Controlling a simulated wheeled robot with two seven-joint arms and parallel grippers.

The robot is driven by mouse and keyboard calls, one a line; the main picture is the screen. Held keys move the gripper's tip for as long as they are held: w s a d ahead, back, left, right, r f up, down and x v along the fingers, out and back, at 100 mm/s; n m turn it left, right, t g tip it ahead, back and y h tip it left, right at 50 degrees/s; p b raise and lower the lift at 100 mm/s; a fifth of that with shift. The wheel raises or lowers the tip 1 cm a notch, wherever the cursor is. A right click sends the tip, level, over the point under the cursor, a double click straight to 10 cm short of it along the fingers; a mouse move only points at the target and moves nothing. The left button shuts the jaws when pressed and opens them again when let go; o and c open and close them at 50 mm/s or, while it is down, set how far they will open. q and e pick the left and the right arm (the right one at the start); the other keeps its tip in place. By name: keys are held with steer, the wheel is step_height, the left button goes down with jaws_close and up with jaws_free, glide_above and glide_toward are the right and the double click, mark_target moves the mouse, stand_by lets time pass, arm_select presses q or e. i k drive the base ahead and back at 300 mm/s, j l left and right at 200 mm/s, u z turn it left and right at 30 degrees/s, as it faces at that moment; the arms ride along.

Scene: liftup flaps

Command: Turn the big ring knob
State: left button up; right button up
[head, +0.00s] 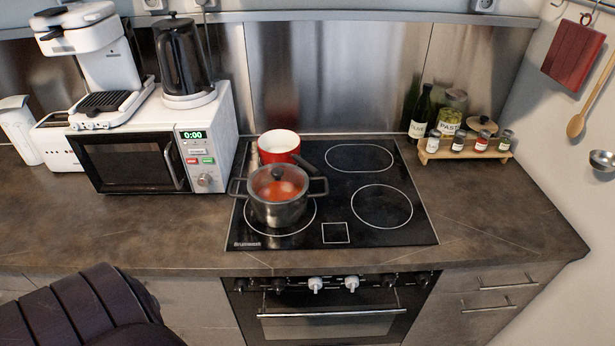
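A row of knobs runs along the oven's front panel below the counter edge. Two pale knobs, the left one (316,284) and the right one (351,283), sit near the middle, with small dark knobs (390,281) on both sides. Which knob belongs to the big ring cannot be told. The black cooktop (390,235) above has several white ring outlines. A grey lidded pot (278,212) stands on the front left ring (312,222), and a red pot (279,147) stands behind it. Neither gripper is in view.
The oven handle (330,313) sticks out below the knobs. A dark slatted object (85,312) fills the bottom left corner. A microwave (125,160) stands left of the cooktop, and a spice rack (465,150) stands right. The right counter front is clear.

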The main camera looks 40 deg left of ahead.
mark_target(241, 284)
steer(key=k+j+u, duration=0.1)
steer(key=u, duration=0.7)
